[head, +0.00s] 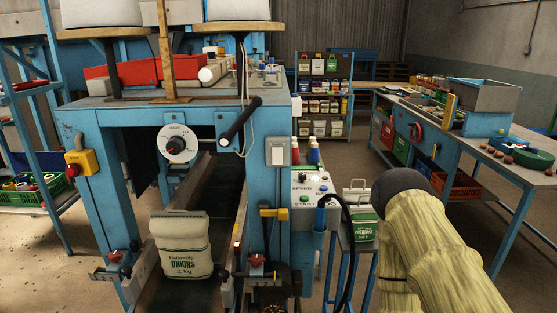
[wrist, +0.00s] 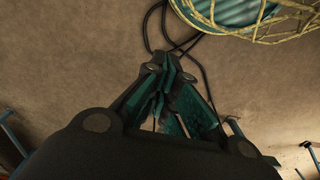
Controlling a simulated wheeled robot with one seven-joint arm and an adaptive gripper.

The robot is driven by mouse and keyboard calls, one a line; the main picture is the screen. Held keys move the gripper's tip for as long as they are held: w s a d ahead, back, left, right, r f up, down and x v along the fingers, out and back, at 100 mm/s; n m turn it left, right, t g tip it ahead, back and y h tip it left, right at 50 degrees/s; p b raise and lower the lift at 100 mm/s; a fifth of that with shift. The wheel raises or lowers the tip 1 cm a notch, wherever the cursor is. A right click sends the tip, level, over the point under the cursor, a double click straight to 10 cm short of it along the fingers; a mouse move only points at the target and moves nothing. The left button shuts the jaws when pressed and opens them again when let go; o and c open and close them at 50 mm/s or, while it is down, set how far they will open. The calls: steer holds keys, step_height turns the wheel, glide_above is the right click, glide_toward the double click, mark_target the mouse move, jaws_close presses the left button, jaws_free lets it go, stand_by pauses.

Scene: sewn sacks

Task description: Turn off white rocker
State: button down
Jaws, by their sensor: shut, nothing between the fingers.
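The white rocker (head: 278,151) is a pale rectangular switch plate on the blue upright post of the machine, right of the round white dial in the head view. Which way it is tipped is too small to tell. My gripper (wrist: 160,72) shows in the wrist view with its dark, teal-lined fingers drawn together and nothing between them. Brown floor lies behind the fingers, and the rocker is not in that view. In the head view my arm is at the lower right, well right of the rocker; my fingers cannot be made out there.
A round dial (head: 178,144) and black handle (head: 240,121) sit left of the rocker. A control box (head: 312,187) with buttons and bottles stands to its lower right. A yellow box with red button (head: 80,162) is on the left leg. An onion sack (head: 182,245) stands below.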

steer(key=w+a+r+m+t+y+b, duration=0.1)
steer(key=w+a+m+t+y, duration=0.2)
steer(key=a, duration=0.5)
steer(key=w+a+r+m+y+b, duration=0.1)
steer(key=w+a+m, duration=0.1)
steer(key=w+a, duration=0.5)
steer(key=w+a+r+m+t+y+b, duration=0.2)
steer(key=w+a+r+m+t, duration=0.55)
steer(key=w+a+r, duration=0.6)
steer(key=w+a+r+m+t, duration=0.1)
steer(key=w+r+m+t, duration=0.1)
steer(key=w+r+m, duration=0.35)
steer(key=w+r+m+t+h+b, duration=0.1)
steer(key=w+r+m, duration=0.1)
steer(key=r, duration=0.7)
steer(key=w+a+r+m+t, duration=0.1)
steer(key=w+r+m+t, duration=0.2)
steer(key=r, duration=0.5)
steer(key=w+d+r+m+t+h, duration=0.1)
steer(key=d+r+m, duration=0.3)
steer(key=r, duration=0.5)
steer(key=w+d+r+m+t+h+b, duration=0.1)
steer(key=w+d+r+m+t+h, duration=0.1)
steer(key=r+m, duration=0.6)
steer(key=shift+w+d+r+m+h+b, duration=0.3)
steer(key=shift+w+d+r+h, duration=0.25)
steer(key=shift+d+h, duration=0.55)
steer(key=shift+w+d, duration=0.1)
steer(key=shift+w, duration=0.1)
